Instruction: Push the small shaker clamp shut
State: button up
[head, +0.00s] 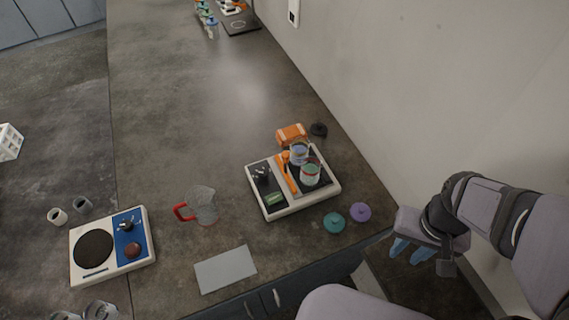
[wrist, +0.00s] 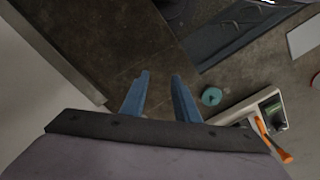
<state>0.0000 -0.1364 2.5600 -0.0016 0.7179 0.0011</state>
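The sieve shaker (head: 256,201) is a white-edged box with a dark top on the counter, right of centre in the head view. An orange clamp bar (head: 287,173) crosses its top, and I cannot tell whether it is shut. Two clear jars stand on it, one with a blue rim (head: 299,152) and one with a red rim (head: 311,174). My gripper (head: 411,252) is off the counter's right edge, well apart from the shaker. In the wrist view its two blue fingers (wrist: 160,95) are spread with nothing between them. The shaker's corner (wrist: 232,108) and orange bar (wrist: 262,130) show at lower right.
A teal lid (head: 334,222) and a purple lid (head: 360,212) lie near the shaker's front right corner. An orange block (head: 292,134) and a black knob (head: 318,130) lie behind it. A red-handled jug (head: 202,206), a grey pad (head: 226,269) and a hotplate unit (head: 142,262) are left. The wall is right.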

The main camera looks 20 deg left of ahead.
jog(key=shift+w, duration=0.1)
grip_shut()
jog(key=w+a+r+n+y+b, duration=0.1)
jog(key=w+a+r+n, duration=0.2)
jog(key=w+a+n, duration=0.35)
jog(key=w+a+r+n+y, duration=0.1)
jog(key=w+a+r+n, duration=0.2)
jog(key=w+a+n, duration=0.35)
jog(key=a+r+n+g, duration=0.1)
jog(key=a+n, duration=0.4)
jog(key=a, duration=0.6)
jog(key=a+r+n+y, duration=0.1)
jog(key=a+r+n, duration=0.3)
jog(key=a, duration=0.8)
jog(key=shift+w+n+g+b, duration=0.35)
jog(key=shift+n+g, duration=0.05)
jog(key=shift+n, duration=0.6)
